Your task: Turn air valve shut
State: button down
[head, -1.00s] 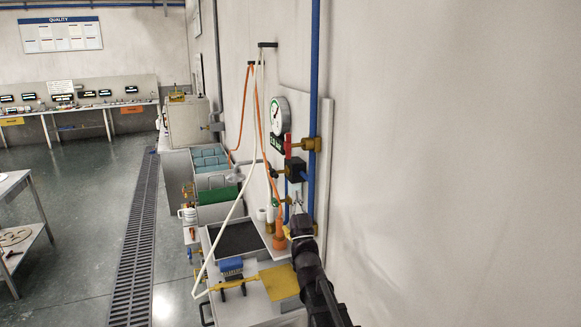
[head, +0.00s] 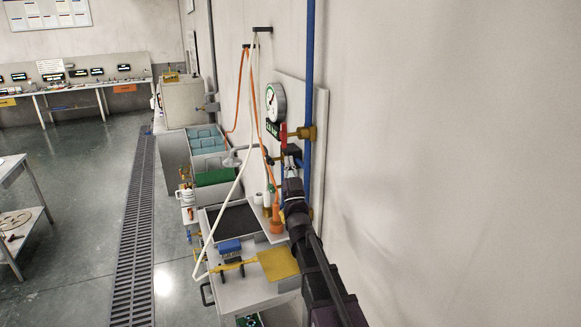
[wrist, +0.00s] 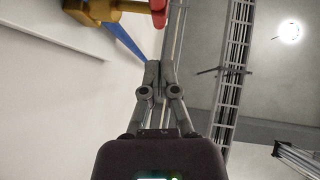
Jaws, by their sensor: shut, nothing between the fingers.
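The air valve is a brass body (head: 306,133) on a blue vertical pipe (head: 309,60) along the right wall, with a red handle (head: 284,134) on its left side. The handle hangs downward in the head view. My gripper (head: 291,150) is just below the handle, fingers pointing up; its tips overlap the area under the handle, and I cannot tell whether they touch it. In the wrist view my gripper (wrist: 153,66) is shut and empty. There the red handle (wrist: 158,12) and brass body (wrist: 100,10) are at the top edge, beyond the fingertips.
A round pressure gauge (head: 275,102) and a green sign (head: 272,130) are left of the valve. Orange hoses (head: 257,105) and a white hose (head: 233,190) hang nearby. A bench (head: 240,293) with a yellow plate (head: 278,264) stands below. Bare wall lies to the right.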

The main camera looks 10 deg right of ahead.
aim_at(285, 142)
jog(key=w, duration=0.1)
jog(key=w+r, duration=0.1)
jog(key=w, duration=0.1)
jog(key=w+p, duration=0.1)
jog(key=shift+w+r, duration=0.25)
jog(key=shift+r, duration=0.05)
jog(key=shift+w, duration=0.55)
jog(key=shift+w+d+f, duration=0.1)
jog(key=shift+d, duration=0.1)
